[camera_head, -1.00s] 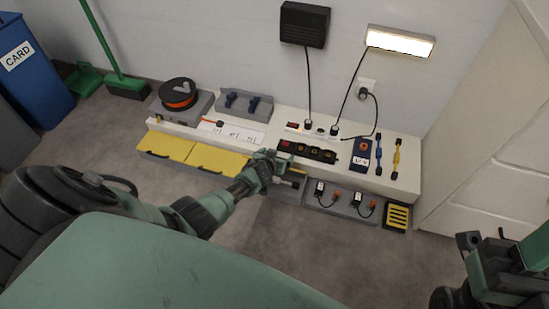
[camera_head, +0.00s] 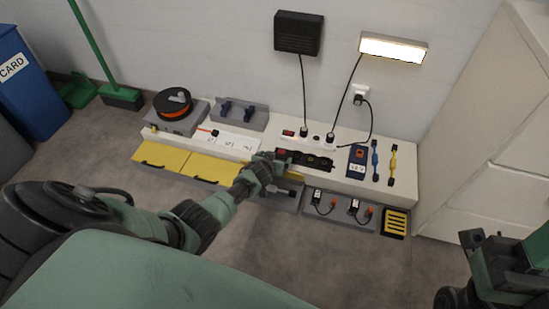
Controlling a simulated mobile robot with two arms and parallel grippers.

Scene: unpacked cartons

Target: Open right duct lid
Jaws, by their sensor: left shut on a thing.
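Two yellow duct lids lie flat along the low bench front, a left one (camera_head: 163,156) and a right one (camera_head: 213,166), each with a dark handle on its front edge. My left gripper (camera_head: 272,163) is at the bench front, right of these lids and in front of the black power strip. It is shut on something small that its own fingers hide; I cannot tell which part. A grey bay (camera_head: 285,194) shows below it, partly covered, with a thin yellow edge beside the gripper. My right gripper (camera_head: 476,240) is at the lower right, away from the bench; its jaw opening is unclear.
The white bench (camera_head: 330,178) carries the black power strip (camera_head: 308,160), an orange spool (camera_head: 173,103), a blue device (camera_head: 357,158) and cables. Grey bays with plugs (camera_head: 338,207) and a yellow grille (camera_head: 395,222) are at the front right. The floor before the bench is clear.

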